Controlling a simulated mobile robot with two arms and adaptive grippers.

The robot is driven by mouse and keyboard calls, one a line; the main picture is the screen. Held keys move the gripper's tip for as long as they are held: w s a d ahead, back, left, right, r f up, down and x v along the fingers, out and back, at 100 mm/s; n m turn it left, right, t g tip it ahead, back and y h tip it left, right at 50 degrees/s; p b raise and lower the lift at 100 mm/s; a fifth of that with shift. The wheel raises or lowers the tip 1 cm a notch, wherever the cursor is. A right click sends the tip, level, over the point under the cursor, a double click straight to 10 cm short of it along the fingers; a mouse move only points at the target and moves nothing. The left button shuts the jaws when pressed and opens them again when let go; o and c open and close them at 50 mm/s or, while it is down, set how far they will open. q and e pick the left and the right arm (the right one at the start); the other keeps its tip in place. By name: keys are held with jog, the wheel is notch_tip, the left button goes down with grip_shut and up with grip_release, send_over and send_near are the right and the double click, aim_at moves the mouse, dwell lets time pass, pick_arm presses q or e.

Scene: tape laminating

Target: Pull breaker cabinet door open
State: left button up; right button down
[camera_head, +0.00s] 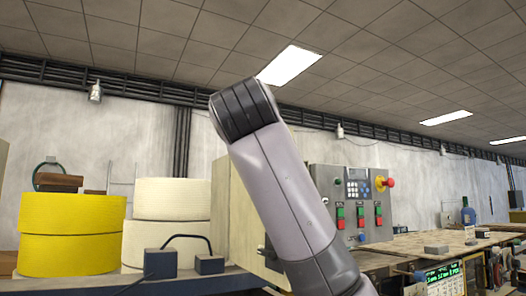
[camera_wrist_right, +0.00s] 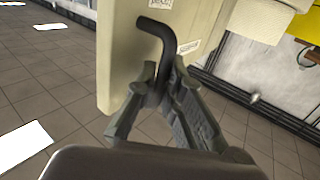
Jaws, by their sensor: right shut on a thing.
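The cabinet door (camera_wrist_right: 120,50) is a beige panel at the top of the right wrist view, with a black bent handle (camera_wrist_right: 157,30) on its face. My right gripper (camera_wrist_right: 163,80) is shut on this handle, its fingers on both sides of the bar. In the head view, a beige cabinet panel (camera_head: 233,200) stands behind my grey arm, which hides much of it. I cannot tell how far the door stands open. My left gripper is in neither view.
A grey control panel (camera_head: 352,200) with coloured buttons and a red knob is right of my arm. Yellow rolls (camera_head: 70,235) and cream rolls (camera_head: 165,215) are stacked at the left. A cluttered bench (camera_head: 430,243) runs to the right.

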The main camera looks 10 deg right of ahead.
jog(key=shift+d+r, duration=0.1)
jog(key=shift+r, duration=0.1)
jog(key=c, duration=2)
grip_release()
jog(key=shift+f, duration=0.1)
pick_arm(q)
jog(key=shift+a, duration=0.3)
pick_arm(e)
jog(key=shift+o, duration=0.2)
jog(key=shift+w+a, duration=0.1)
jog(key=shift+a, duration=0.1)
jog(key=v, duration=1.2)
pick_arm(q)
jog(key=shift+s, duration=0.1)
pick_arm(e)
jog(key=shift+f, duration=0.1)
